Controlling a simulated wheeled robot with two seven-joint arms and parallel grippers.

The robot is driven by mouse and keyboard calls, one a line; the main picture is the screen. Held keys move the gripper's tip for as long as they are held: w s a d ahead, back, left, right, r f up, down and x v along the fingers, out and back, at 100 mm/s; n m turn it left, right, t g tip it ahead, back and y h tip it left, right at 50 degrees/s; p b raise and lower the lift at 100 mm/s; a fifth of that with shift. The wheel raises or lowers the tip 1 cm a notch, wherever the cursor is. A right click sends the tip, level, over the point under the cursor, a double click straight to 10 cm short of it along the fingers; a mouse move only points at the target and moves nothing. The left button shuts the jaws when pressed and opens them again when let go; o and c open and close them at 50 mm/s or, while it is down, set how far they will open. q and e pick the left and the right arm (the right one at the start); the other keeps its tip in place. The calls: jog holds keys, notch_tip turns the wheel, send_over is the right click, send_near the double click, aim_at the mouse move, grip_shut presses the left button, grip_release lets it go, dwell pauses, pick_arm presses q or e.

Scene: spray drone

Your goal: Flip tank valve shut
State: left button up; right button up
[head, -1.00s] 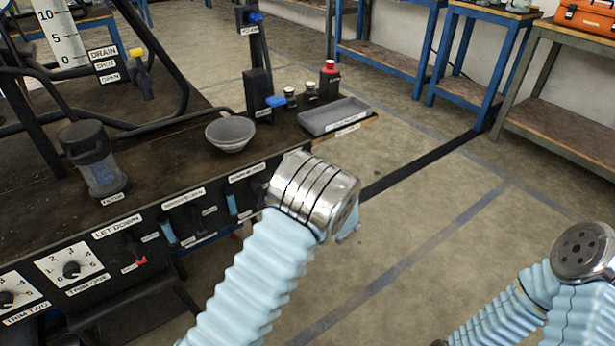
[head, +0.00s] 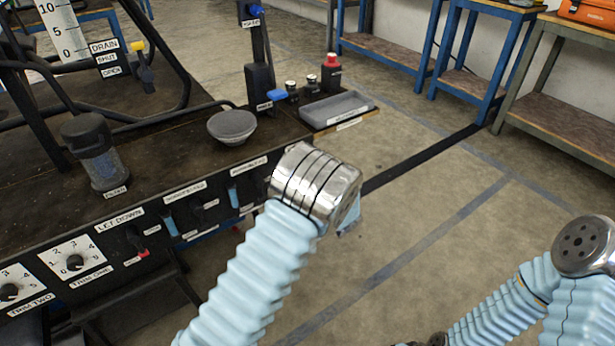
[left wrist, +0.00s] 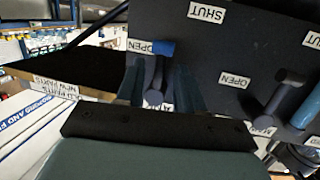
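My left arm's silver wrist (head: 315,188) is in front of the bench's black front panel in the head view, hiding its fingers there. In the left wrist view my left gripper (left wrist: 160,88) is open. Its two dark fingers stand on either side of a lever with a blue tip (left wrist: 162,48), with small gaps visible. "OPEN" labels are beside this lever and a "SHUT" label is higher on the panel. A second lever (left wrist: 290,82) stands to the right. I cannot read which one is the tank valve. My right arm is at lower right; its gripper is out of view.
The bench holds a filter (head: 98,155), a grey bowl (head: 232,125) and a grey tray (head: 337,109). A yellow-handled drain valve (head: 143,65) is at the back left. Trim dials (head: 74,262) are on the panel at left. Floor to the right is clear.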

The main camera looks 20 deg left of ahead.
pick_arm(q)
jog(key=v, duration=1.3)
jog(key=shift+s+d, duration=0.25)
jog(key=shift+s, duration=0.05)
jog(key=s+a+f+m+g+h, duration=0.15)
jog(key=f+h, duration=0.25)
jog(key=f, duration=0.5)
jog(key=s+a+f+m+g+h, duration=0.1)
jog(key=s+f+m+g+h, duration=0.15)
jog(key=f, duration=0.75)
jog(key=s+d+f+m+g+h, duration=0.1)
jog(key=s+d+f+g+h, duration=0.1)
jog(key=s, duration=0.8)
jog(key=s+d+f+m+g+h, duration=0.1)
jog(key=s+f+g+h, duration=0.4)
jog(key=s, duration=0.5)
jog(key=shift+s+d+f+h, duration=0.35)
jog(key=shift+s+d+h, duration=0.05)
jog(key=shift+d+h, duration=0.2)
jog(key=shift+a, duration=0.15)
